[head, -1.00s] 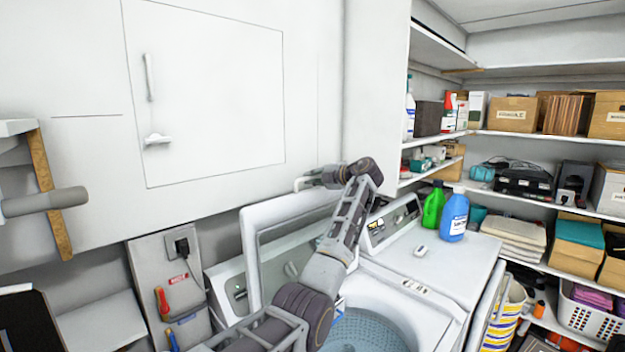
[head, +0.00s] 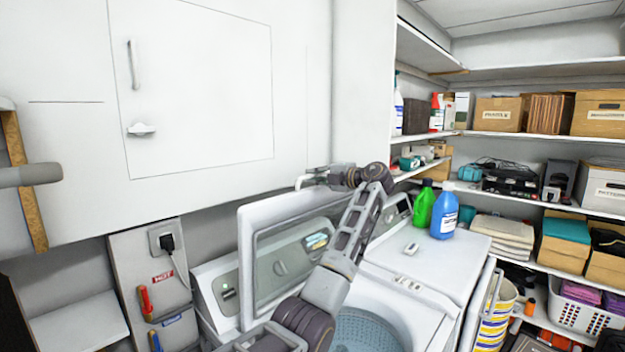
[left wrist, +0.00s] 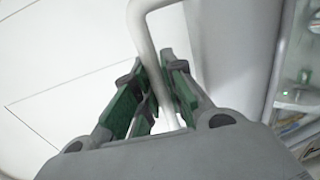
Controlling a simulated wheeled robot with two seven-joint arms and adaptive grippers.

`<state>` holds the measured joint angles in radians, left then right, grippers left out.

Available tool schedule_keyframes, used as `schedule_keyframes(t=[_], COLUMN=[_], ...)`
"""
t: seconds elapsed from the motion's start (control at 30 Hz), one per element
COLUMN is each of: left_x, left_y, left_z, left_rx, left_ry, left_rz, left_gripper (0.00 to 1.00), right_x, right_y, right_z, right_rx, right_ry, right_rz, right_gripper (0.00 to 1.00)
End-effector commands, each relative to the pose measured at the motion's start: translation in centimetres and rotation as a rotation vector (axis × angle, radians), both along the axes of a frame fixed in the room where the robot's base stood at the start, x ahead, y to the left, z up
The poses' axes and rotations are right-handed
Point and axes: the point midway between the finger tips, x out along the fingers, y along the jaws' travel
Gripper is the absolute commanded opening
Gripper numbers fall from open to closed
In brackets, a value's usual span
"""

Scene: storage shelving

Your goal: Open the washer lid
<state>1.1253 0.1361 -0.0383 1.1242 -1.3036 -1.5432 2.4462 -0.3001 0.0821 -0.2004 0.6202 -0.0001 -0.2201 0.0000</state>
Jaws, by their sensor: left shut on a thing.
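The washer (head: 440,312) stands low in the middle of the head view. Its lid (head: 246,262) is tilted up steeply, with a window in it, and the perforated tub (head: 365,332) shows below. My left arm reaches over the opening to the lid's upper right corner. My left gripper (head: 318,177) is there, shut on a pale bent bar, the lid handle (head: 303,181). In the left wrist view the green-padded fingers (left wrist: 160,95) close around the handle (left wrist: 142,22). My right gripper is not in view.
A green bottle (head: 424,205) and a blue bottle (head: 445,212) stand on the white top right of the tub. Shelves with boxes (head: 498,113) fill the right side. A white cabinet (head: 200,90) is above and behind the lid.

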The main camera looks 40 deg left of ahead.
Motion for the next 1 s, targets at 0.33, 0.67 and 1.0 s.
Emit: schedule_keyframes(t=[0.33, 0.67, 1.0], left_x=[-0.1, -0.3, -0.5], left_y=[-2.3, -4.3, -6.4], left_z=[-0.8, -1.1, -1.6], left_rx=[0.043, 0.086, 0.131], left_ry=[-0.001, -0.005, -0.009], left_rz=[-0.003, -0.002, -0.002], left_gripper=[0.00, 0.00, 0.00], right_x=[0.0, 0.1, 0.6], right_y=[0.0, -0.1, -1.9], right_z=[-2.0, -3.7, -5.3], right_rx=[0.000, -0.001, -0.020], right_ry=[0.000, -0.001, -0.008], right_rz=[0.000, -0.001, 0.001], right_gripper=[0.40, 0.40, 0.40])
